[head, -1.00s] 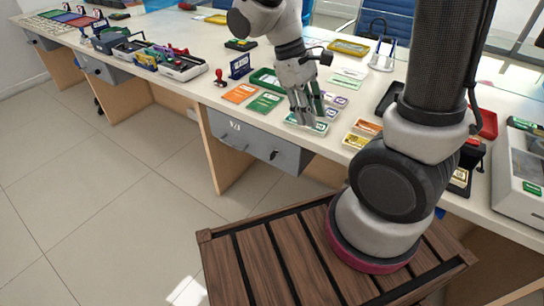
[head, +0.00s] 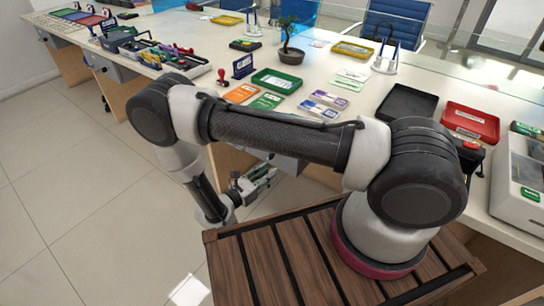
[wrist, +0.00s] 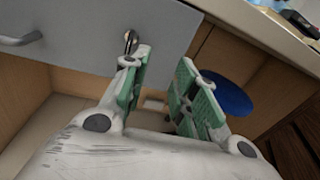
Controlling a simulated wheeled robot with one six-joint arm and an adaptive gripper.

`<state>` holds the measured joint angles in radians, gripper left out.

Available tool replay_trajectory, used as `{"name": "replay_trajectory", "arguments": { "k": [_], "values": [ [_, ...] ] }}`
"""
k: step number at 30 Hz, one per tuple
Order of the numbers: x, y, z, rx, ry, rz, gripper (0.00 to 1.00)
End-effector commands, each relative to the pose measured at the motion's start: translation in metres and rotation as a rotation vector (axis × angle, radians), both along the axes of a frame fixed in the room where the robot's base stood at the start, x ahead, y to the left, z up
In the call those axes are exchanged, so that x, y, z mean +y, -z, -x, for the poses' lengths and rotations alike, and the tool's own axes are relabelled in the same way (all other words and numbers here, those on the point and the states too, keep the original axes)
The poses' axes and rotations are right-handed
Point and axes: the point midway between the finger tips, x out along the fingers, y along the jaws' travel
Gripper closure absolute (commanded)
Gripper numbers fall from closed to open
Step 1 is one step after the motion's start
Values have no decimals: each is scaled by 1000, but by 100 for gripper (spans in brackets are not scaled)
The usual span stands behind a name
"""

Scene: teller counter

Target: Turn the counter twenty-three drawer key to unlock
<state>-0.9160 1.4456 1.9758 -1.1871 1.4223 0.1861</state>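The grey drawer front (wrist: 85,45) fills the upper left of the wrist view, with a bar handle (wrist: 20,38) at its left. A small shiny metal piece (wrist: 131,40), which looks like the key in its lock, stands near the drawer's right side. My gripper (wrist: 165,62) is open and empty, with green pads on both fingers. Its left fingertip is just below and right of the key; whether they touch I cannot tell. In the head view my gripper (head: 262,178) is low before the counter, and my arm hides most of the drawer (head: 287,163).
The counter top (head: 330,120) above holds cards, a green tray (head: 277,82), a black tray (head: 407,103) and a red tray (head: 470,122). A blue round thing (wrist: 228,93) shows right of my fingers in the wrist view. Floor is clear at left.

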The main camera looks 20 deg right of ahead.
Motion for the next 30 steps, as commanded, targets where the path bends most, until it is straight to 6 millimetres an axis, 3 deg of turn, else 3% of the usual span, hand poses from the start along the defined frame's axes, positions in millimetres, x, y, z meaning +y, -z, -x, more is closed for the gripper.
{"name": "replay_trajectory", "arguments": {
  "k": [2,5,18,30],
  "values": [
    [21,-6,-19,-39,-72,-12,71],
    [29,-11,-29,-70,-124,-4,71],
    [-24,-13,-66,-84,-116,-5,71],
    [-34,-14,-73,-84,-120,-5,71]
  ]
}}
